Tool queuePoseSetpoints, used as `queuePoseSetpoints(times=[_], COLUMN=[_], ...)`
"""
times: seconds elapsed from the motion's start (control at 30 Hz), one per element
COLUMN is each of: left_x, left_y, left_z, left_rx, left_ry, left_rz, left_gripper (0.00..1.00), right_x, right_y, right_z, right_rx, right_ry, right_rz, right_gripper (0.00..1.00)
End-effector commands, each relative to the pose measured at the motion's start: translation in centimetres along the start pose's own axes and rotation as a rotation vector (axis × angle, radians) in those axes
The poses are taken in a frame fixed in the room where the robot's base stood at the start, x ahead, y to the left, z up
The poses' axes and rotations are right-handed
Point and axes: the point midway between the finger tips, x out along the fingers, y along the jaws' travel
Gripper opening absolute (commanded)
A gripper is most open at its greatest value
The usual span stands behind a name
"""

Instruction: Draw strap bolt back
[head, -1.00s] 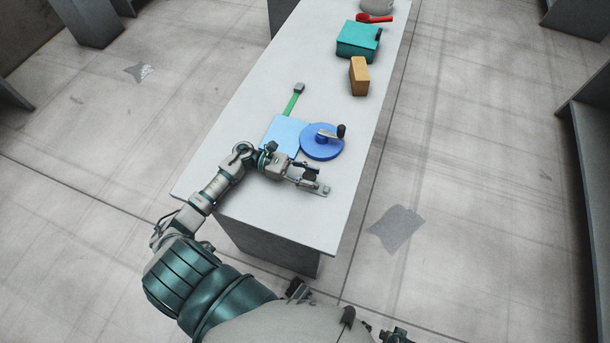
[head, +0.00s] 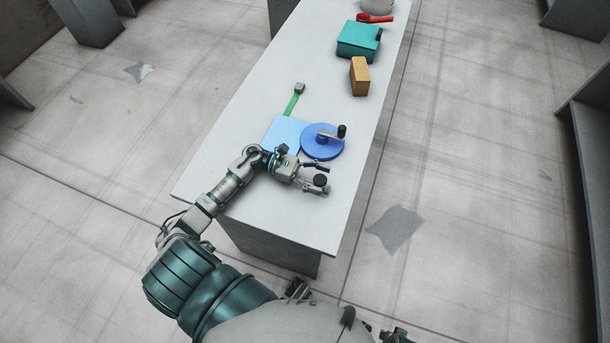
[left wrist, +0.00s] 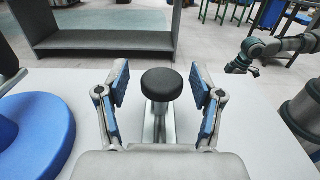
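The strap bolt shows as a round black knob (left wrist: 161,84) on a bright metal bar (left wrist: 160,122) in the left wrist view. In the head view the knob (head: 320,180) is near the front right part of the table. My left gripper (head: 316,176) is open, with one blue-padded finger on each side of the knob. In the left wrist view, gaps show between both fingers and the knob. The bar's lower end is hidden behind my gripper body. My right gripper (left wrist: 241,68) appears small at the right of the left wrist view; its finger state is unclear.
A blue disc (head: 314,148) with a crank handle and a light blue plate (head: 281,133) lie just beyond my left gripper. A green strap (head: 292,103) runs from the plate to a grey block. An orange block (head: 359,77) and teal box (head: 354,42) stand farther back.

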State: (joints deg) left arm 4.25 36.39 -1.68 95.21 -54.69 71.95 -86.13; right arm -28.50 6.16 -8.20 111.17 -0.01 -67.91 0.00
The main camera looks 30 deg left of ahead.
Motion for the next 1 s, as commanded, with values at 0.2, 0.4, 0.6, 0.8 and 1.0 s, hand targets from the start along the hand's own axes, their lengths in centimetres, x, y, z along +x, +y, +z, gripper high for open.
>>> queuePoseSetpoints(times=[0.2, 0.4, 0.6, 0.8, 1.0], left_x=[-0.5, -2.3, -4.0, -5.8, -6.9], left_y=[-0.1, -0.1, -0.1, -0.1, -0.1], left_z=[-0.2, -0.4, -0.4, -0.4, -0.2], left_rx=[-0.002, -0.004, -0.003, -0.004, -0.002], left_ry=[0.002, 0.003, 0.003, 0.003, 0.002], left_rz=[-0.001, -0.001, -0.002, -0.002, -0.002], left_gripper=[0.67, 0.67, 0.67, 0.67, 0.67], right_x=[0.4, 1.4, 2.2, 3.1, 3.5], right_y=[0.1, 0.0, -0.1, -0.2, -0.2], right_z=[0.6, 0.9, 1.2, 1.7, 1.9], right_rx=[-0.001, -0.001, 0.0, 0.0, 0.0], right_ry=[-0.009, -0.013, -0.018, -0.025, -0.028], right_rz=[0.001, -0.001, -0.003, -0.004, -0.005], right_gripper=[0.4, 0.4, 0.4, 0.4, 0.4])
